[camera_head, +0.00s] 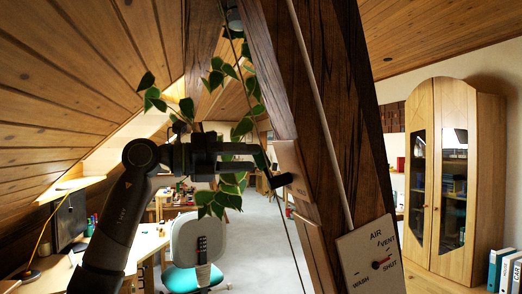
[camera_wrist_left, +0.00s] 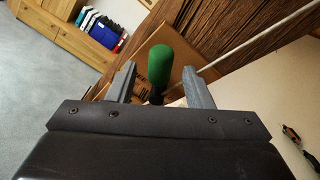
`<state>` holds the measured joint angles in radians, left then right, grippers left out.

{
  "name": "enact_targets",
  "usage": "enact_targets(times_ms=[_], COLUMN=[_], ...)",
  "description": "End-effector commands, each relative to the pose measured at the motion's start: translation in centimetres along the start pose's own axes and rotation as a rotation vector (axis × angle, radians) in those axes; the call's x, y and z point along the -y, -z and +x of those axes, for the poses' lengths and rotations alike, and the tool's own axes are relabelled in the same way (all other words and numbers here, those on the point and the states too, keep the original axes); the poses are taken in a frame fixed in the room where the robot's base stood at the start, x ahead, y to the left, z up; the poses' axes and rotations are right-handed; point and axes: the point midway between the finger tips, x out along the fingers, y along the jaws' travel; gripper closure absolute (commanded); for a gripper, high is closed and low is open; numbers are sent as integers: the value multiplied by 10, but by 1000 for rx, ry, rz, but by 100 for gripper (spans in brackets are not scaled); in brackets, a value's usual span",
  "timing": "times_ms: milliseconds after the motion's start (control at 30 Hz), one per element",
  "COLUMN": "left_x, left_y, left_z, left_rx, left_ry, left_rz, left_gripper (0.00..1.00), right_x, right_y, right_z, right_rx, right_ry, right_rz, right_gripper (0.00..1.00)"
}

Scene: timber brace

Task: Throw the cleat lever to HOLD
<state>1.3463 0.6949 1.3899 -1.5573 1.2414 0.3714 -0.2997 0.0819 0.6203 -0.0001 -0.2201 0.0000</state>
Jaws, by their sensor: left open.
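The lever's green knob (camera_wrist_left: 160,66) stands on a dark stem between the two fingers of my left gripper (camera_wrist_left: 158,84) in the left wrist view. The fingers are apart, with a visible gap on each side of the knob. Behind it is a light wooden plate (camera_wrist_left: 137,72) with partly hidden dark lettering; I cannot read a HOLD mark. In the head view my left gripper (camera_head: 256,157) points right, towards the wooden plate (camera_head: 292,168) on the dark timber brace (camera_head: 322,110). A small dark part (camera_head: 281,181) sticks out there; the green knob is not distinguishable.
A pale cord (camera_head: 322,98) runs down along the brace. A dial plate (camera_head: 371,259) marked AIR, VENT, SHUT and WASH sits low on it. A leafy plant (camera_head: 226,200) hangs behind my gripper. A desk chair (camera_head: 196,245) and a glass-doored cabinet (camera_head: 434,190) stand farther back.

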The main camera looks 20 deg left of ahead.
Motion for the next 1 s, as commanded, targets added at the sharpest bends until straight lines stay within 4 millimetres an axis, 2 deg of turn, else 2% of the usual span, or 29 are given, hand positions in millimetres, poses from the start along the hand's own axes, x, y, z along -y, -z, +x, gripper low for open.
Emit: enact_targets(times_ms=[100,233,633,1000], left_x=[2,1,0,0], left_y=[-2,-1,0,0], left_z=[20,33,39,39], left_rx=[-1,0,1,1], left_ry=[3,2,0,0], left_rz=[-1,-1,0,0], left_gripper=[54,54,54,100], right_x=[-1,-1,-1,0], right_y=[1,1,1,1], right_z=[-9,-12,-13,-13], right_rx=[0,0,0,0], right_ry=[0,0,0,2], right_rz=[0,0,0,1], right_gripper=[47,47,47,47])
